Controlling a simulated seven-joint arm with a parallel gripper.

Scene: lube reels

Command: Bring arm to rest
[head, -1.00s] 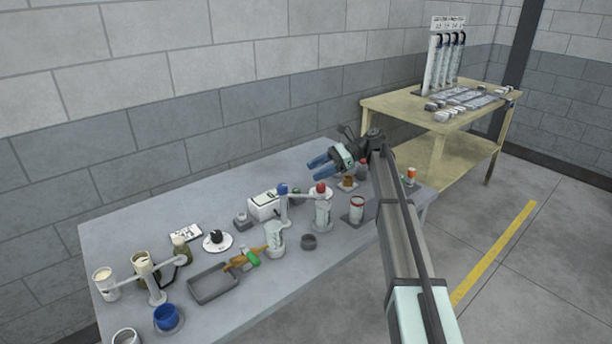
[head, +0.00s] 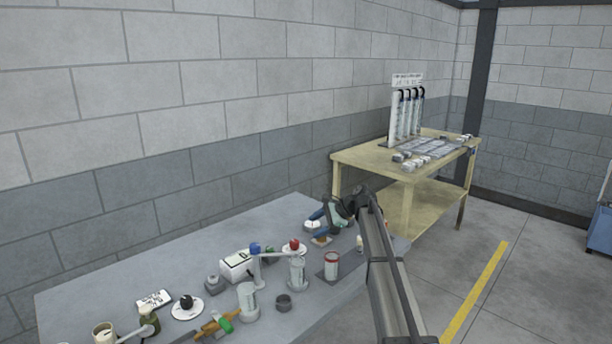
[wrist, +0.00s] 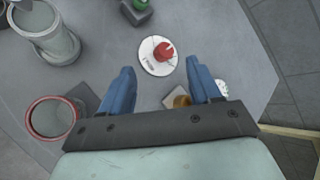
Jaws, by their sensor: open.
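My gripper (head: 316,219) has blue fingers and is held over the far right part of the grey bench (head: 130,270). In the wrist view my gripper (wrist: 158,72) is open, with nothing between its fingers. A white disc (wrist: 150,62) with a red knob (wrist: 163,50) shows just beyond the fingertips, below them on the bench. The red knob also shows in the head view (head: 294,244). My arm reaches up from the lower right of the head view.
A red-rimmed canister (head: 331,264), a clear cup (head: 248,302) and a white box (head: 237,266) crowd the bench near my gripper. A wooden table (head: 372,160) with several upright tubes (head: 405,110) stands behind to the right. A block wall (head: 230,90) runs behind the bench.

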